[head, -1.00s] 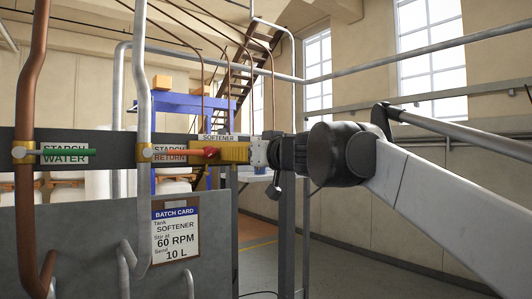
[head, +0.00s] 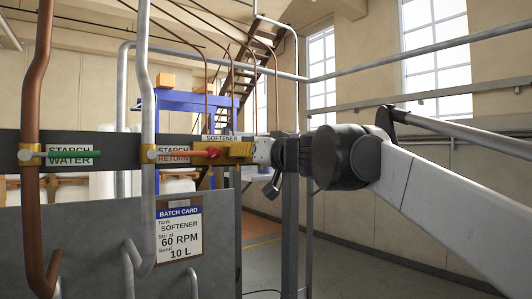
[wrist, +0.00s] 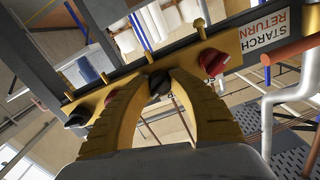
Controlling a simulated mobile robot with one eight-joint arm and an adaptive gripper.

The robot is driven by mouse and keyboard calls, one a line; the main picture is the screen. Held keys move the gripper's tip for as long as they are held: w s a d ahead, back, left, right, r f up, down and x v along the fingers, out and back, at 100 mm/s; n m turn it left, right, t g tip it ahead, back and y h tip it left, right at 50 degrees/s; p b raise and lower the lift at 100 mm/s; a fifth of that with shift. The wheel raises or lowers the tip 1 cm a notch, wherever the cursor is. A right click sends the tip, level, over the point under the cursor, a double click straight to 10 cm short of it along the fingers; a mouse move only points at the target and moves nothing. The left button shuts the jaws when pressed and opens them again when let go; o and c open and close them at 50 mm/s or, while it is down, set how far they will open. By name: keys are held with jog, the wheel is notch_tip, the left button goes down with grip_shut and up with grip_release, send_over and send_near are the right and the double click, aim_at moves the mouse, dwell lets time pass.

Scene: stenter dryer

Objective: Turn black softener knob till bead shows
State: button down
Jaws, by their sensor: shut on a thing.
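The black softener knob (wrist: 159,86) sits between the tips of my gripper's yellow fingers in the wrist view. My gripper (wrist: 160,76) is shut on it, with one finger on each side. In the head view my gripper (head: 240,150) is at the yellow valve bar under the SOFTENER sign (head: 221,139), and the knob is hidden there. I cannot see a bead in either view.
A red knob (wrist: 213,62) is close to the right finger. Another black knob (wrist: 77,117) is by the left finger. Pipes labelled STARCH RETURN (head: 176,152) and STARCH WATER (head: 69,151) stand left. A batch card (head: 179,232) hangs on the grey panel below.

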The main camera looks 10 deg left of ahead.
jog(key=m+p, duration=0.1)
jog(key=m, duration=0.3)
jog(key=shift+r+m, duration=0.1)
jog(key=shift+m, duration=0.2)
jog(key=m, duration=0.3)
jog(key=shift+m+p, duration=0.4)
jog(key=m, duration=0.4)
jog(key=shift+p, duration=0.35)
jog(key=m, duration=0.5)
jog(key=m+p, duration=0.1)
jog(key=m, duration=0.3)
jog(key=shift+r+m, duration=0.1)
jog(key=shift+m, duration=0.2)
jog(key=m, duration=0.9)
jog(key=shift+m, duration=1.8)
